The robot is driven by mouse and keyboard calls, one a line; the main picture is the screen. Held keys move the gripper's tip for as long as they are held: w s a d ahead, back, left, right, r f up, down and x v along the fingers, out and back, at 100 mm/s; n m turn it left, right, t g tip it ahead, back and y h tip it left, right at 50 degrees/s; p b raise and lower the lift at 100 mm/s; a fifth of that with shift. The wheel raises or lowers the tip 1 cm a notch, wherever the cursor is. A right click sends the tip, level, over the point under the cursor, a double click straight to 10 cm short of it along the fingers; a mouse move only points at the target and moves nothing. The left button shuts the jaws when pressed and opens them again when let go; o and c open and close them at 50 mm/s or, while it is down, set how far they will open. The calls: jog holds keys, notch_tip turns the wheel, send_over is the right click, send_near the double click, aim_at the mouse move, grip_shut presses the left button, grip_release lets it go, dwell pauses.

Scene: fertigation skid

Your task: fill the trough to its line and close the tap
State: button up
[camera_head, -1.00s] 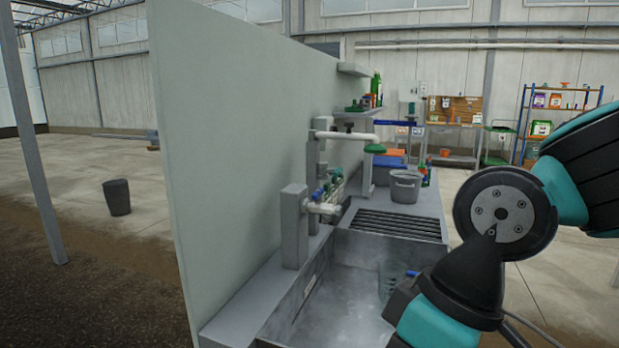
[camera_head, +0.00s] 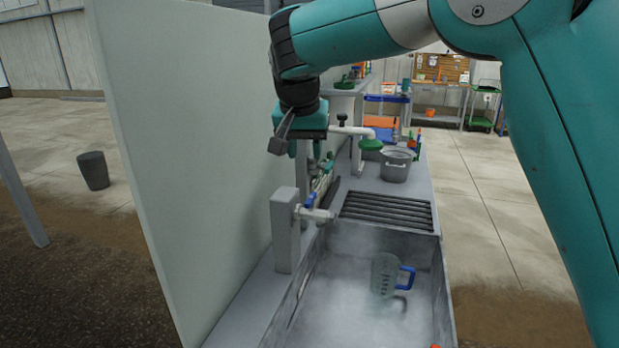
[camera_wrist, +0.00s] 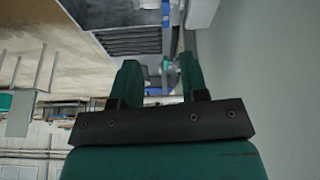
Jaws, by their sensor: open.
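The grey trough (camera_head: 436,262) is below my arm. Its floor looks pale and hazy; I cannot tell a water level or make out a fill line. A tap (camera_head: 315,213) with a white spout and blue handle (camera_head: 311,200) sticks out from a grey post over the trough's left side. My gripper (camera_head: 313,165) points down above and just behind this tap, open and apparently empty. A clear jug (camera_head: 384,275) with a blue handle sits inside the trough.
A tall pale panel (camera_head: 180,170) stands close on the left. A dark bin (camera_head: 93,171) stands on the floor left of the panel.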

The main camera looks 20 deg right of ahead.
jog(key=w+r+m, duration=0.1)
jog(key=w, duration=0.1)
jog(key=p, duration=0.4)
send_near(311, 198)
jog(key=shift+m, duration=0.3)
jog(key=x, duration=0.8)
jog(key=shift+w+f, duration=0.1)
jog(key=shift+f, duration=0.2)
grip_shut()
